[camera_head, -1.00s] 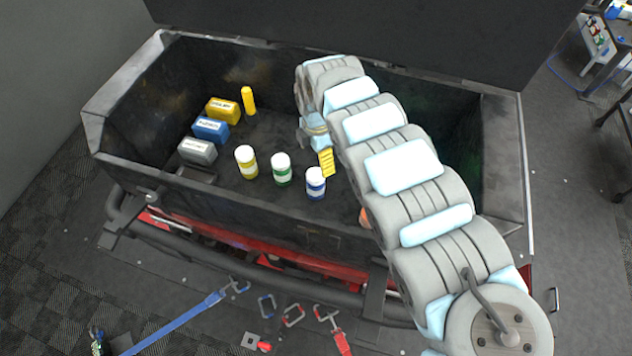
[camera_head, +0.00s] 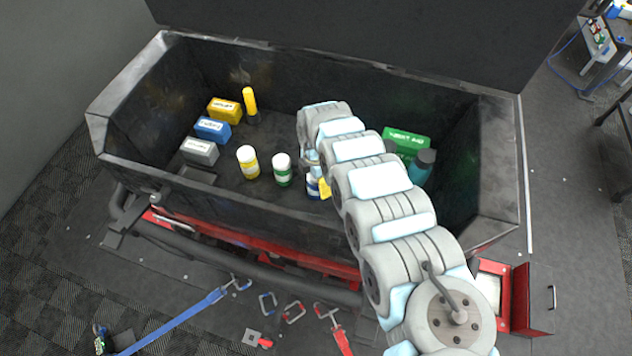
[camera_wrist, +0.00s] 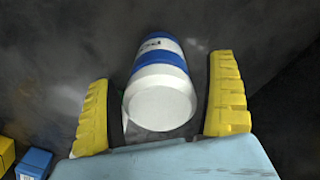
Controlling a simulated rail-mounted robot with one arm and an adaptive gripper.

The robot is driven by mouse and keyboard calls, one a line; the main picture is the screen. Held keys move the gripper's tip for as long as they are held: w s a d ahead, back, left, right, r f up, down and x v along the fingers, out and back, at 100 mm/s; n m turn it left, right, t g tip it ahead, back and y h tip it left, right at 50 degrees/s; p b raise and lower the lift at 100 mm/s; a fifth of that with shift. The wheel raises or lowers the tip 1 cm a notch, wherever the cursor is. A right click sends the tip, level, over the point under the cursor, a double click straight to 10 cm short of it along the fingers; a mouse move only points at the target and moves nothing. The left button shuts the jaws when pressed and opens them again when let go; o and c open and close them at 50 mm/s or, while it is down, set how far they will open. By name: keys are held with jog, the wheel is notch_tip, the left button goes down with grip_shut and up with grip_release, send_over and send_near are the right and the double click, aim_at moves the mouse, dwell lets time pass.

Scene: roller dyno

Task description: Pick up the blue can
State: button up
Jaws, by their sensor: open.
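The blue can (camera_head: 313,187), white with blue bands, stands on the floor of the dark bin, partly hidden by my gripper in the head view. In the wrist view the can (camera_wrist: 160,82) lies between my two yellow fingers, its white end toward the camera. My gripper (camera_wrist: 160,108) is open, with one finger on each side of the can and a visible gap on both sides. In the head view my gripper (camera_head: 324,186) is at the can, with one yellow finger showing.
A green-banded can (camera_head: 282,170) stands just left of the blue can, and a yellow-banded can (camera_head: 248,162) beyond it. Yellow, blue and grey boxes (camera_head: 212,129) line the left. A green box (camera_head: 406,140) and teal bottle (camera_head: 421,167) stand right. The bin's front wall (camera_head: 250,211) is near.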

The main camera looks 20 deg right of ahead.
jog(key=shift+f, duration=0.85)
jog(key=c, duration=1.3)
